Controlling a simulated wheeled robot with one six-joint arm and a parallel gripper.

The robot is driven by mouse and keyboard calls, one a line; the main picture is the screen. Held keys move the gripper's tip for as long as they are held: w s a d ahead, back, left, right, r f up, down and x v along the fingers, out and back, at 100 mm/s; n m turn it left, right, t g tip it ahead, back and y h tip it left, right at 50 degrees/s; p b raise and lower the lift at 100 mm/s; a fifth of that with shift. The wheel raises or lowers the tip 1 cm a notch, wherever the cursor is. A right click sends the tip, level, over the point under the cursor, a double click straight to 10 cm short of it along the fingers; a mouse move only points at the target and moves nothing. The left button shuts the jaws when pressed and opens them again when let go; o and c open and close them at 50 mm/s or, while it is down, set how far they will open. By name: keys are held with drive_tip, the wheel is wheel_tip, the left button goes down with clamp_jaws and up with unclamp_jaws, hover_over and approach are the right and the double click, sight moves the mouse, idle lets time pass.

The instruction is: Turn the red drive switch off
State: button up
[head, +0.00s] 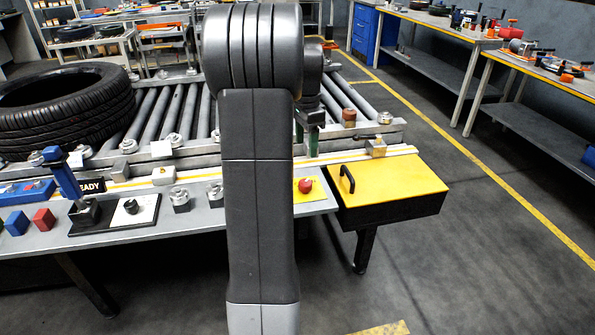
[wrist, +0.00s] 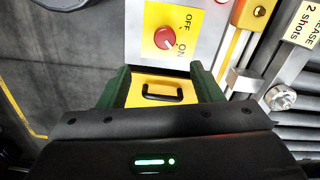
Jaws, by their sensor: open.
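The red drive switch (wrist: 165,38) is a round knob on a yellow plate (wrist: 150,20) marked OFF and ON. A pale mark on the knob seems to point toward the ON side. In the head view the switch (head: 305,186) sits at the right end of the grey bench, just right of my arm. My gripper (wrist: 161,74) is open and empty, its green fingers spread on either side of a black handle in the wrist view. The switch lies beyond the fingertips, apart from them.
A yellow-topped box (head: 395,182) with a black handle (head: 347,178) stands right of the switch. A tyre (head: 65,112) lies on the roller conveyor (head: 150,115) behind the bench. Blue and red blocks (head: 43,218) lie at left. The floor at right is clear.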

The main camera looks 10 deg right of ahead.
sight(305, 182)
drive_tip(key=f, duration=0.4)
drive_tip(key=f+b, duration=0.1)
drive_tip(key=f, duration=0.4)
drive_tip(key=w+f, duration=0.1)
drive_tip(key=f, duration=0.3)
drive_tip(key=shift+d+f, duration=0.1)
drive_tip(key=shift+f, duration=0.25)
drive_tip(key=c, duration=1)
